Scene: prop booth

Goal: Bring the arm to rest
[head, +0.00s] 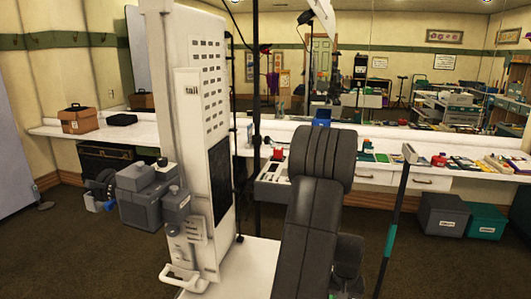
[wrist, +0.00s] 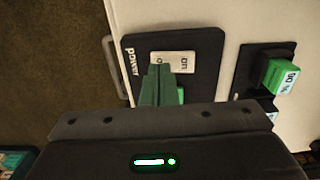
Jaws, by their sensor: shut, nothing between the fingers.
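My gripper (wrist: 161,72) shows in the wrist view with its green fingers together and nothing between them. The fingers hide part of the panel and switch. In the head view my dark grey arm (head: 312,220) stands raised in the lower middle; I cannot make out my gripper there.
In the wrist view a green button block (wrist: 281,77) stands on another black plate, right on the white surface (wrist: 205,15). In the head view, a brown box (head: 80,121) stands on the long counter. Grey (head: 440,215) and green (head: 485,222) bins sit below right.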

